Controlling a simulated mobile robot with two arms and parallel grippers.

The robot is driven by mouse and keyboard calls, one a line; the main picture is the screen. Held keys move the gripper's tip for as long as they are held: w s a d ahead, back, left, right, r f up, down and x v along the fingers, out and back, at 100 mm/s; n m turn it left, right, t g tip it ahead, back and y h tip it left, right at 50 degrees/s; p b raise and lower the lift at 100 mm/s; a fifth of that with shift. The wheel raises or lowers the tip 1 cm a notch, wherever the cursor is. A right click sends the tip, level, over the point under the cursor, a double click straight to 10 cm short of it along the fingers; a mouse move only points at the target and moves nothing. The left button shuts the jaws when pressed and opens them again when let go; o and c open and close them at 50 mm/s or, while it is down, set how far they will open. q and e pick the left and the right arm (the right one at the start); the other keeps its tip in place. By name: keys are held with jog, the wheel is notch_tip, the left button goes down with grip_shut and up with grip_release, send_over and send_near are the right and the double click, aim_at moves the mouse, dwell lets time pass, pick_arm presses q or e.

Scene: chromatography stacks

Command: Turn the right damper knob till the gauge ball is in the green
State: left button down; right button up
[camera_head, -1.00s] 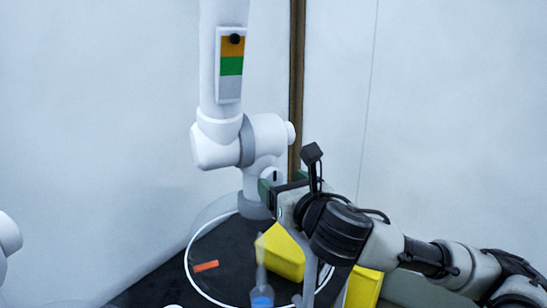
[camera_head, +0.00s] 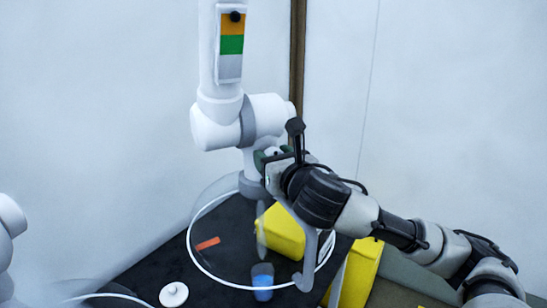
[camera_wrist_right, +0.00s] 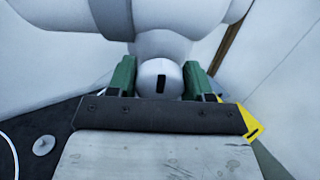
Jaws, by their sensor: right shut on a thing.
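The right damper knob (camera_wrist_right: 161,84) is a white round cap with a dark slot, seen upright in the right wrist view. My right gripper (camera_wrist_right: 160,72) is shut on it, with one green finger on each side. In the head view, my right gripper (camera_head: 267,160) is at the lower part of the white jointed arm, and the knob is mostly hidden there. The gauge (camera_head: 231,45) on the white tube has orange on top, green in the middle and grey below. The black gauge ball (camera_head: 235,16) is in the orange. My left gripper is not in view.
Below stand a clear hood with a white rim (camera_head: 190,258), a yellow container (camera_head: 281,230), a blue-filled vessel (camera_head: 262,280) and an orange piece (camera_head: 207,243) on the dark bench. Another yellow container (camera_head: 361,272) is under my right arm. A white lid (camera_head: 173,294) lies in front.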

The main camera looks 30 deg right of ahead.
jog(key=shift+r+m+p, duration=0.1)
jog(key=shift+m+p, duration=0.4)
jog(key=shift+m, duration=0.6)
jog(key=m, duration=0.2)
jog(key=shift+d+m, duration=0.1)
jog(key=shift+m, duration=0.2)
jog(key=o, duration=0.9)
